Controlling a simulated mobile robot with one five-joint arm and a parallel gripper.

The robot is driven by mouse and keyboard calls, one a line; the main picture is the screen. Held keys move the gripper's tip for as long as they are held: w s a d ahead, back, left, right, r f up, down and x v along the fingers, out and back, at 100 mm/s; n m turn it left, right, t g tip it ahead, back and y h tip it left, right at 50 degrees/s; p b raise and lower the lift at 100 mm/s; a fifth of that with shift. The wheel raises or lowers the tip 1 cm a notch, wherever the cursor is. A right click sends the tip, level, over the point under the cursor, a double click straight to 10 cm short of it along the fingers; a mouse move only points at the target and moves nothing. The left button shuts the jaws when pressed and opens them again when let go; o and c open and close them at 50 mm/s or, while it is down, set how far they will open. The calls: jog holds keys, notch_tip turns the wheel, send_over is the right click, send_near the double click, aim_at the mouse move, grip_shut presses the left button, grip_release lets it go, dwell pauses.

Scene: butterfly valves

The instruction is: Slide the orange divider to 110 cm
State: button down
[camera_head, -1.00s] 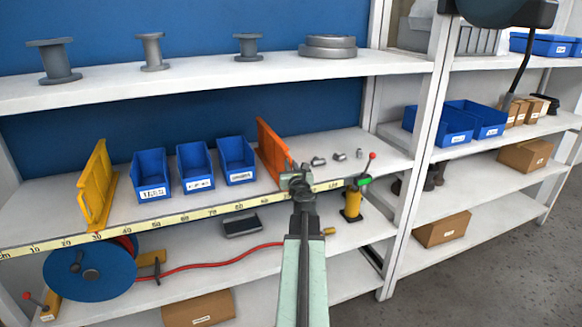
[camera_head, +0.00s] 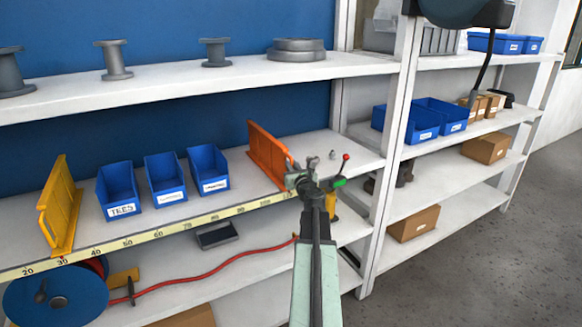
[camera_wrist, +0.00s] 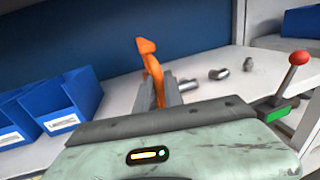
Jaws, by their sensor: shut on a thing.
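The orange divider (camera_head: 268,152) stands upright on the middle shelf, right of the blue bins. It also shows in the wrist view (camera_wrist: 151,70). My gripper (camera_head: 298,181) is shut on its front end; the jaws also show in the wrist view (camera_wrist: 163,98). A yellow scale strip (camera_head: 170,228) runs along the shelf's front edge. The divider's front end is near the strip's high numbers, past 90. My gripper hides its foot and the marks there, so I cannot tell the exact reading.
A yellow divider (camera_head: 60,205) stands at the left, near 30. Three blue bins (camera_head: 165,180) stand between the dividers, with a gap to the orange one. Small grey fittings (camera_wrist: 218,73) lie close right of it. A red-knobbed lever (camera_head: 346,158) and a shelf post (camera_head: 385,170) are further right.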

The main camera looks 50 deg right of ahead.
jog(key=c, duration=1.5)
grip_release()
jog(key=shift+s+a, duration=0.1)
jog(key=shift+o, duration=0.2)
jog(key=shift+w+a, duration=0.1)
jog(key=shift+w, duration=0.1)
jog(key=v, duration=0.7)
jog(key=shift+s+a, duration=0.2)
jog(key=shift+s, duration=0.15)
